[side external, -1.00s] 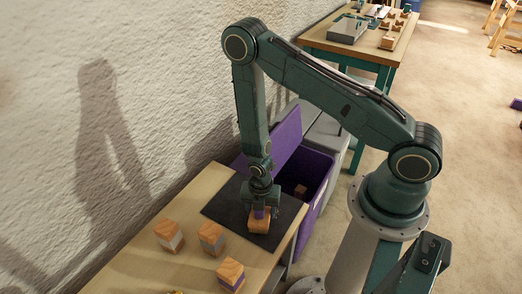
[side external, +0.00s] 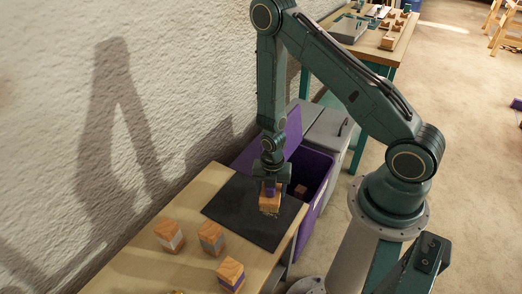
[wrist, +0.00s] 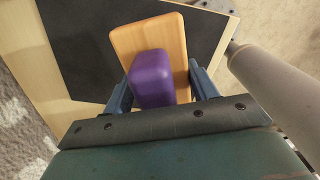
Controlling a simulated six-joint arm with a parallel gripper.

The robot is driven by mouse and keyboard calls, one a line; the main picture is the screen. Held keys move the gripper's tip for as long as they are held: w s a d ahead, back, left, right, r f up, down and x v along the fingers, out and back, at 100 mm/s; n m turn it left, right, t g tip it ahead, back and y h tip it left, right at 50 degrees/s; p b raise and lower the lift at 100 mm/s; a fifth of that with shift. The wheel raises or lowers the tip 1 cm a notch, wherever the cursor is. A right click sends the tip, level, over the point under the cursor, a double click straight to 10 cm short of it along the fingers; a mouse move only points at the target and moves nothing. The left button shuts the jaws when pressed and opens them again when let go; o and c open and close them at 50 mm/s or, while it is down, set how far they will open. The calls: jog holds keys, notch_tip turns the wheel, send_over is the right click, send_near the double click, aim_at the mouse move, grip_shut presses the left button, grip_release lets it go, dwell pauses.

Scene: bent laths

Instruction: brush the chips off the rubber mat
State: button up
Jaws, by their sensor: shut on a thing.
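My gripper (side external: 271,186) is shut on the purple handle of a brush (side external: 270,201), which has a wooden body and pale bristles underneath. The brush hangs upright, apparently above the far right part of the dark rubber mat (side external: 236,211). In the wrist view, the purple handle (wrist: 152,78) sits between the fingers of my gripper (wrist: 160,88). The mat (wrist: 70,50) lies below it. I see no chips on the visible part of the mat; the part behind the brush is hidden.
Several wood blocks, one with a grey band (side external: 211,238), one with a purple band (side external: 231,274), and another (side external: 169,235), stand on the table left of the mat. A purple bin (side external: 318,172) with a raised lid stands beyond the table edge, with a small wooden piece inside.

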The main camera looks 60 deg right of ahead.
jog(key=shift+r, duration=2.35)
jog(key=shift+w, duration=0.15)
jog(key=shift+w, duration=0.6)
jog(key=w+a+r+m, duration=0.2)
jog(key=w+r, duration=0.3)
jog(key=w, duration=0.6)
jog(key=w+a+r+m, duration=0.1)
jog(key=w+r, duration=0.5)
jog(key=w, duration=0.6)
jog(key=shift+w+a+m, duration=0.2)
jog(key=shift+a+m, duration=0.15)
jog(key=shift+m, duration=0.45)
notch_tip(320, 180, down, 16)
jog(key=shift+r, duration=0.2)
jog(key=shift+f, duration=0.15)
